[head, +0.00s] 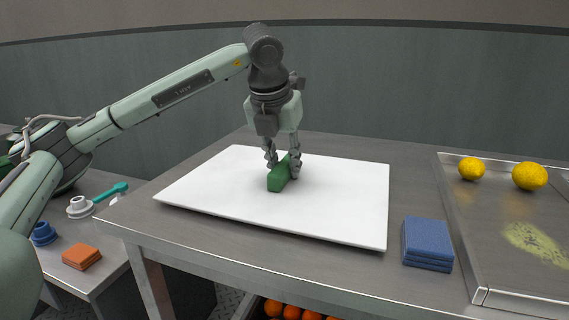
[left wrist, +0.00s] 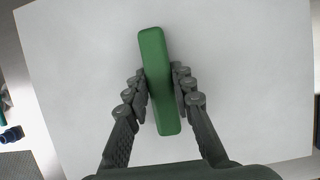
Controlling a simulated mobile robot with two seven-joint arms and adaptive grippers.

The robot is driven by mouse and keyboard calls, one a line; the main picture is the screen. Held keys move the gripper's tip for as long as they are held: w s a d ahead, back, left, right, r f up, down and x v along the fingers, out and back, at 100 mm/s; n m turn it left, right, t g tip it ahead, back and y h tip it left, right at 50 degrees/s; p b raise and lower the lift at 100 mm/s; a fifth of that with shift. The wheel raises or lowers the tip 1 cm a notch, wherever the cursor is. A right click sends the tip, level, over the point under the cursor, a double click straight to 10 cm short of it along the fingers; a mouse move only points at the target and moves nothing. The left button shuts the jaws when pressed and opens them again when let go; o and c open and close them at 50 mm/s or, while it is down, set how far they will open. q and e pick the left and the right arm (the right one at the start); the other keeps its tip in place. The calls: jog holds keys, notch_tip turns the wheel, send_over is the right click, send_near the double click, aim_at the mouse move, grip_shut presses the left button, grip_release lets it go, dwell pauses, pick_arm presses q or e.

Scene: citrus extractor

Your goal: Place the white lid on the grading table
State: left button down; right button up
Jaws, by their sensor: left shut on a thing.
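The white lid (head: 225,185) is a large flat white rectangle with a green bar handle (head: 278,181) near its middle. It is level over the grey grading table (head: 412,185), on it or just above it; I cannot tell which. My left gripper (head: 283,160) points straight down and is shut on the green handle. In the left wrist view, the handle (left wrist: 152,50) stands between the fingers of my left gripper (left wrist: 160,85), slightly tilted, and the lid (left wrist: 255,60) fills most of the background. My right gripper is not in view.
A blue block stack (head: 427,243) sits right of the lid. A metal tray (head: 490,225) with yellow fruits (head: 530,176) is farther right. A lower side table at left holds an orange block (head: 82,257), a blue piece (head: 43,234) and a teal-handled tool (head: 112,191). Oranges (head: 292,312) show below.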

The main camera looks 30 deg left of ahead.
pick_arm(q)
jog(key=c, duration=1.7)
grip_release()
jog(key=o, duration=0.4)
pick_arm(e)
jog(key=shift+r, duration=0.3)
pick_arm(q)
jog(key=v, duration=0.9)
jog(key=shift+s+d+r, duration=0.1)
jog(key=shift+s+r, duration=0.1)
jog(key=shift+r, duration=0.15)
jog(key=shift+p+v, duration=0.5)
jog(key=shift+v, duration=0.7)
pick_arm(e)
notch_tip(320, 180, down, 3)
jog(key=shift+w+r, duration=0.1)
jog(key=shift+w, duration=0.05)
pick_arm(q)
jog(key=shift+f, duration=0.1)
